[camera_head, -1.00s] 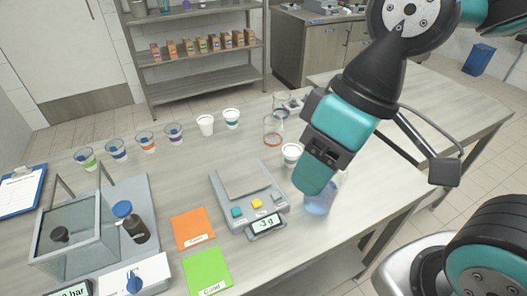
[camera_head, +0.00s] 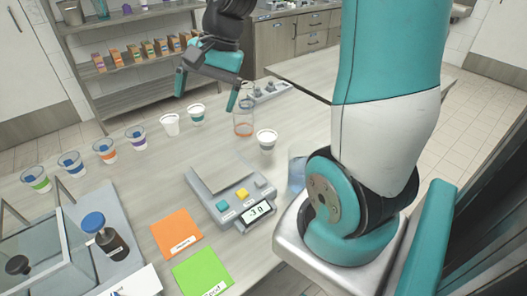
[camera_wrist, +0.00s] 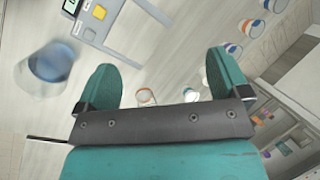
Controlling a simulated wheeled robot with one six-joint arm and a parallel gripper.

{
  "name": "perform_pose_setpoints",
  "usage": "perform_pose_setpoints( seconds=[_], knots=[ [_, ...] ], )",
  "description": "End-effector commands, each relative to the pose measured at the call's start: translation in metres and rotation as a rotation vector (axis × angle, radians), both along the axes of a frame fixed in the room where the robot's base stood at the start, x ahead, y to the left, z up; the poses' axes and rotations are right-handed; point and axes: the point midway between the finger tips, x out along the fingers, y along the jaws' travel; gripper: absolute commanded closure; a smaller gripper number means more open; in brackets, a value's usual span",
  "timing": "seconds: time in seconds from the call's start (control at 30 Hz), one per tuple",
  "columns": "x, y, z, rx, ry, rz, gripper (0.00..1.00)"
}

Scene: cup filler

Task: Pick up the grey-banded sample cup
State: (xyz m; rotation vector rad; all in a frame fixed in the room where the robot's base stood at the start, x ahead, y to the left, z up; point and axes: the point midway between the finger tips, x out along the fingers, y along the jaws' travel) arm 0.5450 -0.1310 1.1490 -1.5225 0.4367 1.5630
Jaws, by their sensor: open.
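One white cup (camera_head: 170,124) stands upright beside a teal-banded cup (camera_head: 196,115). The other white cup (camera_head: 267,140) stands near the scale's far right side. My gripper (camera_head: 206,90) is open and empty, raised beyond the white and teal-banded cups in the head view.
An orange-ringed glass (camera_head: 243,128) stands near the gripper's right finger in the picture. A scale (camera_head: 228,200), a blue-tinted beaker (camera_head: 297,170), a row of coloured-band cups (camera_head: 104,152) and an orange card (camera_head: 176,232) share the table. A shelf (camera_head: 130,98) stands behind.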

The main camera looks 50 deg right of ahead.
Motion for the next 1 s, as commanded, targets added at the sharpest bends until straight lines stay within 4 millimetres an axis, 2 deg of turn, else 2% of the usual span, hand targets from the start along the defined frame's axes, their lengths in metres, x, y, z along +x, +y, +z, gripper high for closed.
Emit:
perform_pose_setpoints(
  seconds=[0.03,0.1,0.2,0.3,0.4,0.5,0.57,1.0],
  knots=[
    [0.007,-0.044,-0.025,0.03,0.055,-0.219,0.06],
    [0.008,-0.097,-0.045,0.077,0.125,-0.507,0.06],
    [-0.003,-0.164,-0.069,0.148,0.207,-0.86,0.06],
    [-0.021,-0.213,-0.088,0.208,0.267,-1.124,0.06],
    [-0.036,-0.243,-0.099,0.25,0.304,-1.289,0.06],
    [-0.043,-0.255,-0.107,0.273,0.324,-1.368,0.06],
    [-0.043,-0.255,-0.114,0.279,0.331,-1.385,0.06],
    [-0.014,-0.228,-0.197,0.277,0.332,-1.383,0.06]
  ],
)
